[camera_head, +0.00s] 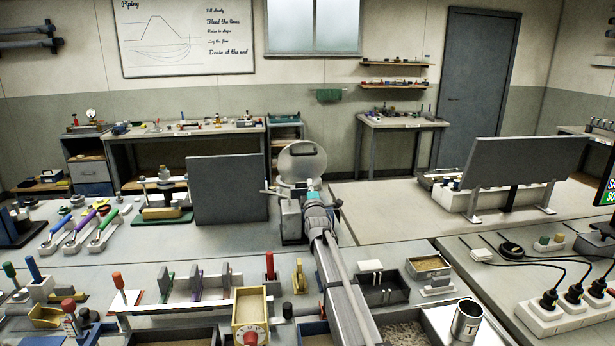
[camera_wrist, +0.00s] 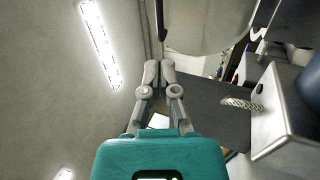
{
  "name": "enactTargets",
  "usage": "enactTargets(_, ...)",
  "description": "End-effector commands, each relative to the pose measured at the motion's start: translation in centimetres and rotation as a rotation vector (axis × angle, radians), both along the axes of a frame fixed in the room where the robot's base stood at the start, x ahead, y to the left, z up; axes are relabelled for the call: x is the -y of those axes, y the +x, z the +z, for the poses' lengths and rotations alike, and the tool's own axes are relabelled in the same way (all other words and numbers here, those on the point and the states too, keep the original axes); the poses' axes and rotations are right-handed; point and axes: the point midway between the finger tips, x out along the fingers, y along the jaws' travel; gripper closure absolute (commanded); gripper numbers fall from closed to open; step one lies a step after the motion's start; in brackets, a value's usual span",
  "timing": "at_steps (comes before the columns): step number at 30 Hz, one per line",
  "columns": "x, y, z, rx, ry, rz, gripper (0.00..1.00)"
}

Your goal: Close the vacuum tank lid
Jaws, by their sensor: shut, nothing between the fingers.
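The vacuum tank (camera_head: 291,220) is a pale grey box-like unit on the far bench, partly hidden by my arm. Its round grey lid (camera_head: 301,161) stands raised and open above it, its disc face towards the head camera. In the wrist view the lid (camera_wrist: 205,22) is a large pale curved plate across the top, and the tank (camera_wrist: 283,125) appears at the right. My gripper (camera_wrist: 158,66) is shut and empty, its fingertips just below the lid's edge in that view; I cannot tell whether they touch it. In the head view my gripper (camera_head: 312,186) is in front of the lid's lower part.
A dark grey upright panel (camera_head: 227,189) stands left of the tank. A monitor-like dark panel (camera_head: 525,163) stands at the right. The near bench holds several tools, trays and a metal cup (camera_head: 467,320). The bench right of the tank (camera_head: 385,210) is clear.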

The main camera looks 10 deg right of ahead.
Motion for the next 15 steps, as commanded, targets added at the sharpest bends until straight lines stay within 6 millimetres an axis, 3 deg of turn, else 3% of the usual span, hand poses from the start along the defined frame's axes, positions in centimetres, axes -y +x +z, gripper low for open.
enactTargets(15, 0.0, 6.2, 2.8, -0.001, 0.001, 0.001, 1.0)
